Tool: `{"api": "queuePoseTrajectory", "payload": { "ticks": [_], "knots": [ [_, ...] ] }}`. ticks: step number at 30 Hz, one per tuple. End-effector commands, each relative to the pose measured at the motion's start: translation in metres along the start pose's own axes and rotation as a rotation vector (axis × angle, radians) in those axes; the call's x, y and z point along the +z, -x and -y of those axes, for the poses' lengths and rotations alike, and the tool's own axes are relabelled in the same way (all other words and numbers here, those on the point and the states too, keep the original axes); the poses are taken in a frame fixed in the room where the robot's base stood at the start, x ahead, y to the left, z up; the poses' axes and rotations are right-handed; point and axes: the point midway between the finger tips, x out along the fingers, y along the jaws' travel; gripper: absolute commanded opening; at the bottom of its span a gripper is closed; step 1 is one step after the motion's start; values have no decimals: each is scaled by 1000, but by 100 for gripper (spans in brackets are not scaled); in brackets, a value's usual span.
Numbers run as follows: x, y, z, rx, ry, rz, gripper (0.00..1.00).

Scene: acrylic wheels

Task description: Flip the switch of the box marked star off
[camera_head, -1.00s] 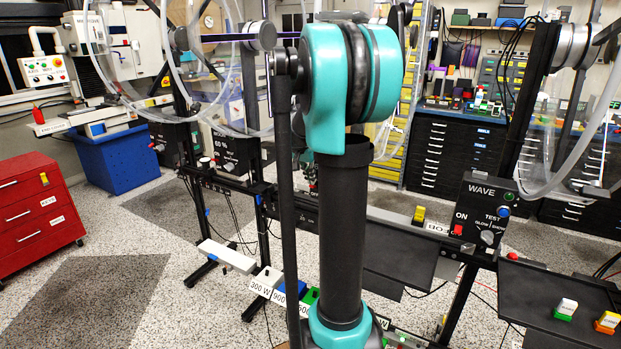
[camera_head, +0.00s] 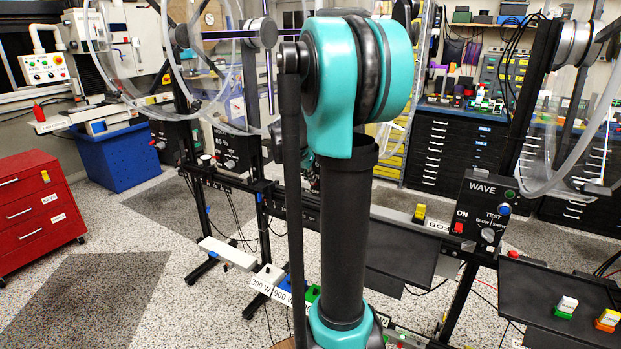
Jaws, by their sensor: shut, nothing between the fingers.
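No box that I can read as marked star shows. My own arm stands up the middle of the view and hides part of the rack behind it. A black control box marked WAVE (camera_head: 483,214) is on the rack at right, with a red switch (camera_head: 458,228) by the word ON, a blue TEST button (camera_head: 503,210) and a grey knob. Two more dark control boxes, one at far left (camera_head: 172,138) and one nearer the arm (camera_head: 232,150), sit on the rack; their markings are too small to read. My gripper is not in view.
A black tray (camera_head: 530,290) holds small blocks at lower right. Clear wheels and black posts stand along the rack. The speckled floor at lower left is clear.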

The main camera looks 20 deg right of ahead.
Motion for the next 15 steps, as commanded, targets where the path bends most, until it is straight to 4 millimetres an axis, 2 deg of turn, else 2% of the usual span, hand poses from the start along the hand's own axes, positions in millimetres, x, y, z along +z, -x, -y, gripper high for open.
{"api": "queuePoseTrajectory", "payload": {
  "ticks": [15],
  "knots": [
    [13, -4, 0, 0, 1, -197, 0]
  ]
}}
